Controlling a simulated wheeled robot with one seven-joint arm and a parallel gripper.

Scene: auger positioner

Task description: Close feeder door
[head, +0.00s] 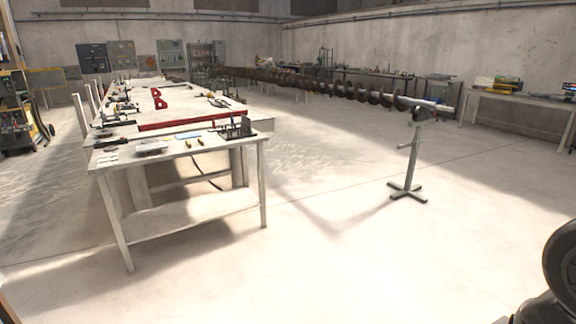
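I cannot make out a feeder door in the head view. A long rusty auger (345,90) runs from the back left toward the right. Its pale shaft end rests on a grey stand (409,165) with a cross-shaped foot. My gripper is not in view. A dark rounded part at the lower right corner is cut off by the picture edge.
A white workbench (185,215) with small tools stands at left front. A longer table with red parts (157,98) lies behind it. More benches (510,97) line the back right wall. The floor at front centre is clear.

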